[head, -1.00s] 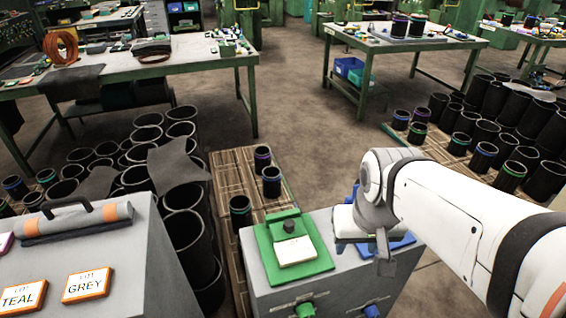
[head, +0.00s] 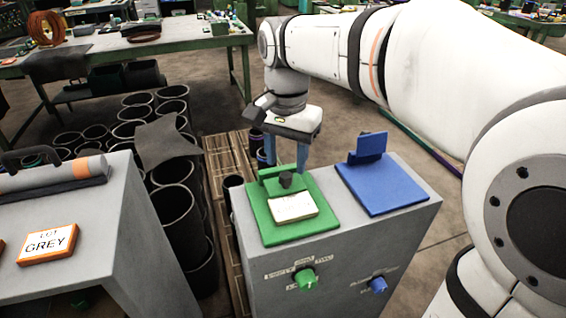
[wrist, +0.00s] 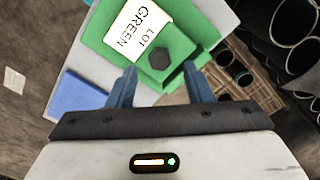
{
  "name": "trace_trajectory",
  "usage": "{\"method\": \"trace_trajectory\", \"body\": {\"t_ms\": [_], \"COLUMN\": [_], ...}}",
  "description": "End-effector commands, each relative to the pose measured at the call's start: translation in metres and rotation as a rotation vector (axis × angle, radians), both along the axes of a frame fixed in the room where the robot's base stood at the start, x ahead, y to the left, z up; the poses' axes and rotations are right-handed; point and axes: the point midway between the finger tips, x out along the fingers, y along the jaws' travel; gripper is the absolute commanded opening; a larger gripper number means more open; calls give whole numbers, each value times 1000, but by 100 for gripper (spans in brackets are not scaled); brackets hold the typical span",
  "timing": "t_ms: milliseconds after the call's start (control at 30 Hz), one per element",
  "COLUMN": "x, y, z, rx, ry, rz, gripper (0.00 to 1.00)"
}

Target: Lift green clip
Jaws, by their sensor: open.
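The green clip (head: 270,173) is a raised green bar with a dark knob (head: 285,180) at the back of a green board (head: 270,234). A white card (head: 293,206) lies on the board in front of it. In the wrist view the card (wrist: 138,22) reads LOT GREEN, and the dark knob (wrist: 159,58) shows near the clip. My gripper (head: 286,166) is over the clip, pointing down, with its blue fingers apart. In the wrist view the fingers (wrist: 160,84) stand to either side of the clip's end, nothing held. Whether they touch it I cannot tell.
A blue board with a raised blue clip (head: 382,190) sits to the right on the same grey cabinet (head: 345,265). The cabinet front has a green knob (head: 304,281) and a blue knob (head: 378,285). A grey stand with an orange LOT GREY sign (head: 47,243) is at left.

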Motion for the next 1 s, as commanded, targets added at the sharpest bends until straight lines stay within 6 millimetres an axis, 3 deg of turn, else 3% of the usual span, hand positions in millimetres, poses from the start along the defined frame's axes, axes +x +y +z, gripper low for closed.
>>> {"method": "trace_trajectory", "body": {"t_ms": [200,567,1000], "x": [0,0,-1], "y": [0,0,0], "z": [-28,-32,-32], "rx": [0,0,0], "ry": [0,0,0], "rz": [1,2,3], "gripper": [46,46,10]}}
